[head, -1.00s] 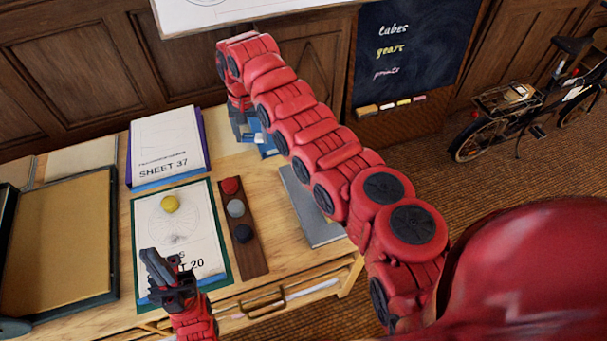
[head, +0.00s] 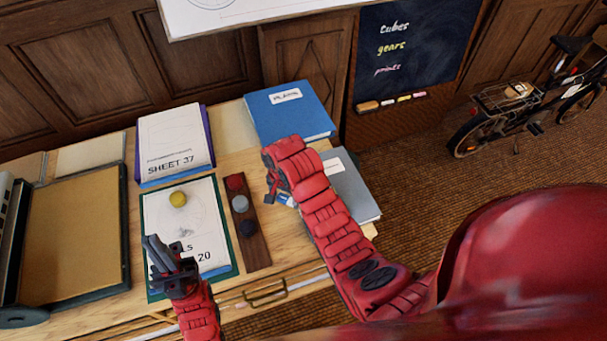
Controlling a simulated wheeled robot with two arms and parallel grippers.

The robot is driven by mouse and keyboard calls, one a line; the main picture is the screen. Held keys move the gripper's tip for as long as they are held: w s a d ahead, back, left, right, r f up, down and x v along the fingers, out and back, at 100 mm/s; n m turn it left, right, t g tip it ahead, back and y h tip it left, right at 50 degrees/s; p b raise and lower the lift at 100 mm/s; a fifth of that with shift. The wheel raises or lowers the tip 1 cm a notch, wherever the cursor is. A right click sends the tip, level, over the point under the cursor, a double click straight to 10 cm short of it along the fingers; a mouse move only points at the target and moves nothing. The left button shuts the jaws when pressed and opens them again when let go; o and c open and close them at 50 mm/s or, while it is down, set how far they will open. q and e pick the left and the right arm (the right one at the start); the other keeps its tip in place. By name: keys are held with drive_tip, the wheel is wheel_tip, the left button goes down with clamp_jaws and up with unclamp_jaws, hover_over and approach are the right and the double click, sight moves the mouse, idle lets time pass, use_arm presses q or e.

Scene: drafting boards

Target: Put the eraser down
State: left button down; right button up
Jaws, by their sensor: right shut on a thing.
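My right gripper (head: 270,190) is shut on a small blue and white thing, which I take to be the eraser (head: 285,200). Only part of the eraser shows, beside the fingers and my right arm. It is over the desk between the dark wooden strip and the grey folder; I cannot tell whether it touches the desk top. My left gripper (head: 158,256) is over the lower left part of the sheet marked 20, away from the eraser. I cannot tell whether its fingers are apart.
A wooden strip (head: 252,250) holds red, grey and dark round pieces. A blue binder (head: 300,120) and grey folder (head: 355,190) lie at right. SHEET 37 (head: 175,135) lies behind; a large tray (head: 75,235) is left.

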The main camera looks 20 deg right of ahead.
drive_tip(key=w+d+b, duration=0.2)
drive_tip(key=w+b, duration=0.1)
drive_tip(key=w+d+f+b, duration=0.1)
drive_tip(key=w+d+b, duration=0.2)
drive_tip(key=w+d+f+b, duration=0.1)
drive_tip(key=w+d+b, duration=0.1)
drive_tip(key=shift+w+d+b, duration=0.25)
drive_tip(key=shift+w+b, duration=0.15)
drive_tip(key=shift+w+d+r+p, duration=0.3)
drive_tip(key=shift+w+r+p, duration=0.1)
drive_tip(key=shift+p, duration=0.2)
drive_tip(key=shift+w+d+f, duration=0.1)
drive_tip(key=shift+w+d, duration=0.2)
drive_tip(key=shift+d, duration=0.15)
drive_tip(key=shift+f+p, duration=0.6)
drive_tip(key=shift+f, duration=0.6)
drive_tip(key=shift+f+p, duration=0.35)
drive_tip(key=shift+f, duration=0.2)
drive_tip(key=shift+f, duration=0.1)
drive_tip(key=o, duration=1.2)
